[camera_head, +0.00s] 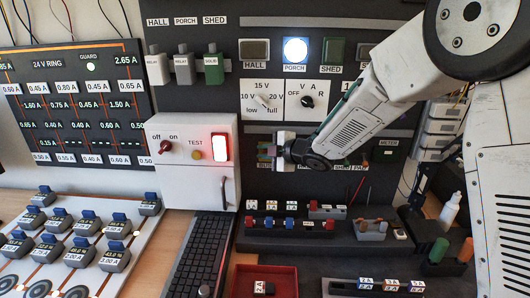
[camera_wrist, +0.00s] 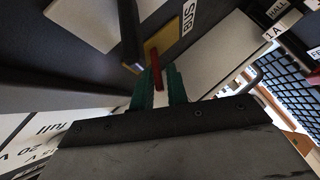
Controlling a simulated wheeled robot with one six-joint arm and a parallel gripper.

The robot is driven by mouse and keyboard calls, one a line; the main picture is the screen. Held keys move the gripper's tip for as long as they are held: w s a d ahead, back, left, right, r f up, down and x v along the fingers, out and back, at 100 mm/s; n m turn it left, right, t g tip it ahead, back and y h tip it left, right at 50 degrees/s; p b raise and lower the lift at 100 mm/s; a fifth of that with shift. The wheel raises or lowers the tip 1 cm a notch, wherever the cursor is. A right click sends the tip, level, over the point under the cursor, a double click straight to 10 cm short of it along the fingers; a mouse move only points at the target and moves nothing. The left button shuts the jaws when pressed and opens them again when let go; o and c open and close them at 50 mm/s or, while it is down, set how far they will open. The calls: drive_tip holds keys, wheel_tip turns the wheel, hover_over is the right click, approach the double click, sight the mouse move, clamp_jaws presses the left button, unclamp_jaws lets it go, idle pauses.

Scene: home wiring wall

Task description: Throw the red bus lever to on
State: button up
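The red bus lever (camera_wrist: 156,70) shows in the wrist view, standing out from a yellow plate (camera_wrist: 152,50) beside the BUS label (camera_wrist: 186,19). My gripper (camera_wrist: 160,90) has its two green fingers on either side of the lever's end. A light gap shows between the fingers, wider than the lever, so they look open around it. I cannot tell whether either finger touches it. In the head view my gripper (camera_head: 266,151) is at the wall panel just above the BUS label (camera_head: 263,167), and it largely hides the lever there.
A white box (camera_head: 188,135) with an off/on knob, a lit red button and a handle stands left of my gripper. A voltage dial (camera_head: 262,101) and lit PORCH button (camera_head: 295,50) are above.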

drive_tip(key=v, duration=0.7)
drive_tip(key=shift+s+d, duration=0.25)
drive_tip(key=shift+d, duration=0.05)
drive_tip(key=shift+r, duration=0.1)
idle(0.4)
drive_tip(key=s+d+r+m+t+h, duration=0.2)
drive_tip(key=d+r+m+h, duration=0.4)
drive_tip(key=d, duration=0.5)
drive_tip(key=s+d+r+m+g+h, duration=0.1)
drive_tip(key=s+d+m+g+h, duration=0.1)
drive_tip(key=s+d+m+h, duration=0.55)
drive_tip(key=s+d+f+m+g+y, duration=0.1)
drive_tip(key=s+m+g, duration=0.3)
drive_tip(key=s, duration=1.1)
drive_tip(key=s+d+f+m+g+y, duration=0.1)
drive_tip(key=s+d+m+g+y, duration=0.1)
drive_tip(key=s, duration=1.4)
drive_tip(key=d+m+g, duration=0.1)
drive_tip(key=m+g, duration=0.1)
drive_tip(key=m, duration=0.1)
drive_tip(key=shift+d+f, duration=0.2)
